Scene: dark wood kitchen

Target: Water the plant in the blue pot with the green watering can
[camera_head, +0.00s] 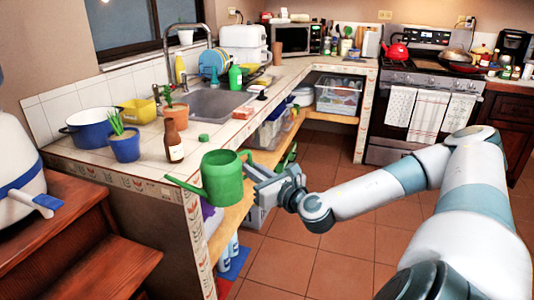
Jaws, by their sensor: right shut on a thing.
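The green watering can (222,178) is held in the air just off the counter's front edge. My right gripper (254,178) is shut on it, on its right side. Its spout points left, towards the counter edge, and the can looks about upright. The blue pot (125,148) with a spiky green plant (116,122) stands on the counter to the left of the can, apart from the spout. The left gripper does not show.
A brown bottle (174,143) stands between the blue pot and the can. A terracotta pot (177,116) with a plant, a large blue-and-white pot (88,130) and a yellow container (139,111) stand behind. A small green item (203,138) lies near the counter edge.

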